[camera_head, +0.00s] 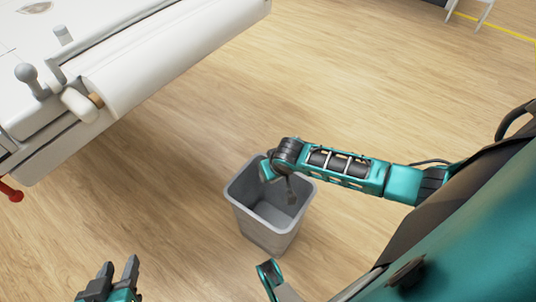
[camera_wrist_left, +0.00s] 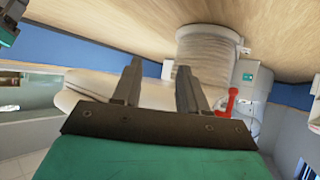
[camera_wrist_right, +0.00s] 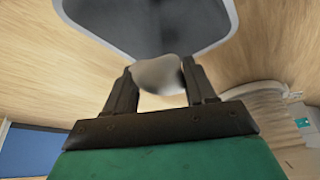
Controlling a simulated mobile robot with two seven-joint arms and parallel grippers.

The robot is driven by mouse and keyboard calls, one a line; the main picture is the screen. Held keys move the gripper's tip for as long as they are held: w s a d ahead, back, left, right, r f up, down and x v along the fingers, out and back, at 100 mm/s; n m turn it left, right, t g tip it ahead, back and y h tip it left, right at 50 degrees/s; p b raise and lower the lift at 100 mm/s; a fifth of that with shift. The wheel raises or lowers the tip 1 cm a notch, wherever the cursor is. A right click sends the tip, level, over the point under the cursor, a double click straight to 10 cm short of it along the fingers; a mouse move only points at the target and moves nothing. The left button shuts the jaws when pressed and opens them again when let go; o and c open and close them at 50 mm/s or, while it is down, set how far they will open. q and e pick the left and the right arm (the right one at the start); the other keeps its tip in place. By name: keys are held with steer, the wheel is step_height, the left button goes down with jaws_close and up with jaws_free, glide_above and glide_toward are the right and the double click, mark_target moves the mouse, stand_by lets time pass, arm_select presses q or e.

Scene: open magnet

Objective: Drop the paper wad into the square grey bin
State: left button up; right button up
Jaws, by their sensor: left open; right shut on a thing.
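The square grey bin (camera_head: 268,236) stands upright on the floor near the middle of the head view, its open top facing up. My right gripper (camera_wrist_right: 158,72) is shut on the whitish paper wad (camera_wrist_right: 158,80), which sits between its fingertips in the right wrist view. The bin's open mouth (camera_wrist_right: 225,38) fills the area beyond the wad there. In the head view my right gripper (camera_head: 291,188) points down over the bin's opening; the wad is hidden from that side. My left gripper (camera_head: 119,268) is open and empty at the bottom left, away from the bin.
A large white machine (camera_head: 160,55) with a padded roll and grey knobs fills the upper left of the head view. Wooden floor (camera_head: 380,90) around the bin is clear. A light step or stool (camera_head: 480,14) stands far off at the top right.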

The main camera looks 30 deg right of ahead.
step_height(320, 180, down, 4)
steer(key=b, duration=0.4)
steer(key=shift+f+b, duration=0.25)
steer(key=shift+b, duration=0.1)
steer(key=shift+f+b, duration=0.35)
steer(key=shift+b, duration=0.1)
steer(key=shift+f, duration=0.2)
steer(key=o, duration=1.1)
arm_select(q)
steer(key=f, duration=0.3)
steer(key=d+f, duration=0.1)
steer(key=f, duration=0.1)
steer(key=shift+f, duration=0.2)
steer(key=shift+a, duration=0.1)
steer(key=r+p, duration=0.1)
steer(key=p, duration=0.1)
steer(key=r+p, duration=0.2)
steer(key=a+r+p, duration=0.1)
steer(key=p, duration=0.1)
steer(key=shift+s+r, duration=0.25)
steer(key=shift+r, duration=0.15)
arm_select(e)
steer(key=v, duration=1.3)
